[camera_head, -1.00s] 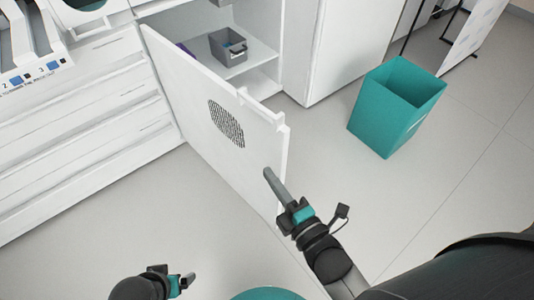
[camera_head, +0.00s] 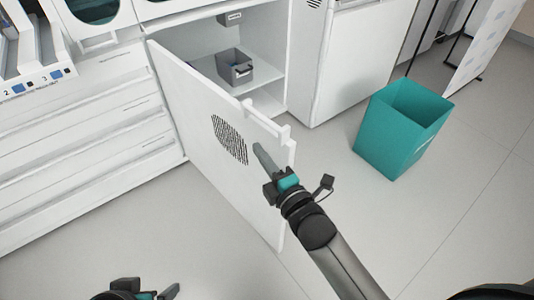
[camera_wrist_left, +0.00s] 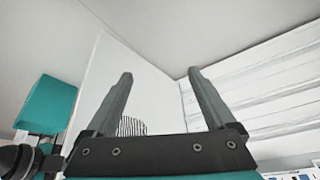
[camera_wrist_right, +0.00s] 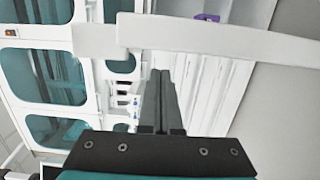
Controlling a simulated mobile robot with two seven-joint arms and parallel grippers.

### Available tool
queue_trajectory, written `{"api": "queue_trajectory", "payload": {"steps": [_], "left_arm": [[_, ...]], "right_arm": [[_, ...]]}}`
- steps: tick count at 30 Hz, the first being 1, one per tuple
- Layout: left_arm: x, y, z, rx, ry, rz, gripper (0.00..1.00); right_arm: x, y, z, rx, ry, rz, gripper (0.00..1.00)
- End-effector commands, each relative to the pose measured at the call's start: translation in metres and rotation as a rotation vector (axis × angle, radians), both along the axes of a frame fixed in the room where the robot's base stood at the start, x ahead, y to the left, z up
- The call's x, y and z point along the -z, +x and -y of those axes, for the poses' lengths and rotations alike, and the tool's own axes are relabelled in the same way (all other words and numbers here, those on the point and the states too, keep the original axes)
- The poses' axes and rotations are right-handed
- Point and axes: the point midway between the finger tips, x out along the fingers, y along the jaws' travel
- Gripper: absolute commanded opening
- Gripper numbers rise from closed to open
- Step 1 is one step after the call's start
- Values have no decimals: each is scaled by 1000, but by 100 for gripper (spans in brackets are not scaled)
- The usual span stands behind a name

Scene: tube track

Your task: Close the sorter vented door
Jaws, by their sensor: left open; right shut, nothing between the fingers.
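The sorter's vented door (camera_head: 190,110) is a white panel with a dark round grille (camera_head: 229,140). It is hinged at its left side and stands open in the head view. My right gripper (camera_head: 262,158) is shut and empty, in front of the door's outer face close to its free edge; I cannot tell if it touches. In the right wrist view the shut fingers (camera_wrist_right: 160,98) lie just below a white edge strip (camera_wrist_right: 200,36). My left gripper (camera_head: 160,294) is open and empty at the bottom of the head view. The left wrist view shows its spread fingers (camera_wrist_left: 160,95) with the door behind.
The open compartment holds a grey bin (camera_head: 234,66) on a shelf. White drawers (camera_head: 90,115) lie left of the door. A teal waste bin (camera_head: 402,130) stands on the floor to the right. The floor in front is clear.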

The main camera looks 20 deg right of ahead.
Motion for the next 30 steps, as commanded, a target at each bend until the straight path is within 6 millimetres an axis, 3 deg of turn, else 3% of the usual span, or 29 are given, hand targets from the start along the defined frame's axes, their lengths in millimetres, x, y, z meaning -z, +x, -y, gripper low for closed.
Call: {"api": "queue_trajectory", "payload": {"steps": [10,24,30], "left_arm": [[8,17,16,28,-43,107,89],[8,18,17,30,-47,116,89],[8,16,15,29,-42,103,89]], "right_arm": [[-1,7,15,0,2,2,0],[-1,7,17,0,2,1,0],[0,6,29,-3,-2,-1,0]]}}
